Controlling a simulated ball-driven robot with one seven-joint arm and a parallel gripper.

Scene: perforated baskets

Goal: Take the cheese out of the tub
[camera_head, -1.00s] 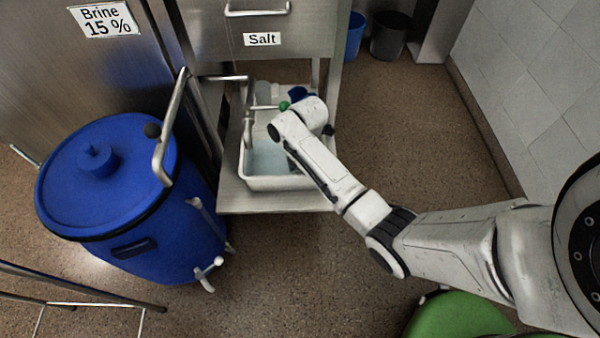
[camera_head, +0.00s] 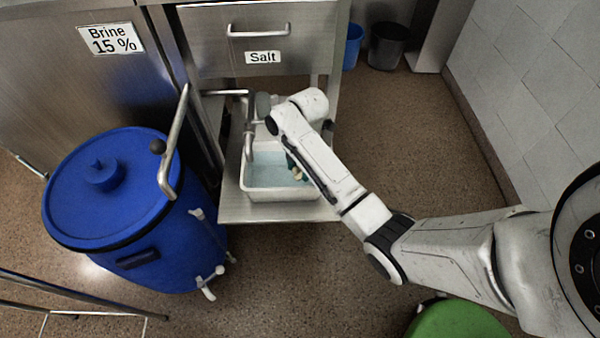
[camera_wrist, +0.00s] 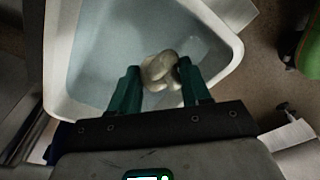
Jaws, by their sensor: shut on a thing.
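The tub (camera_head: 262,194) is a white rectangular basin of pale bluish liquid on the lower steel shelf. It fills much of the wrist view (camera_wrist: 236,50). My gripper (camera_wrist: 156,76) has two dark green fingers shut on the cheese (camera_wrist: 162,66), a pale, rounded, lumpy piece between the fingertips. In the head view my gripper (camera_head: 294,166) is partly hidden behind my forearm, inside the tub's outline at its right side. A pale bit of the cheese (camera_head: 298,175) shows there. I cannot tell whether the cheese touches the liquid.
A tap (camera_head: 249,130) hangs over the tub's left part. A blue brine barrel (camera_head: 105,190) with a steel handle stands at the left. The salt drawer (camera_head: 262,40) is above the shelf. Open floor (camera_head: 430,150) lies to the right.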

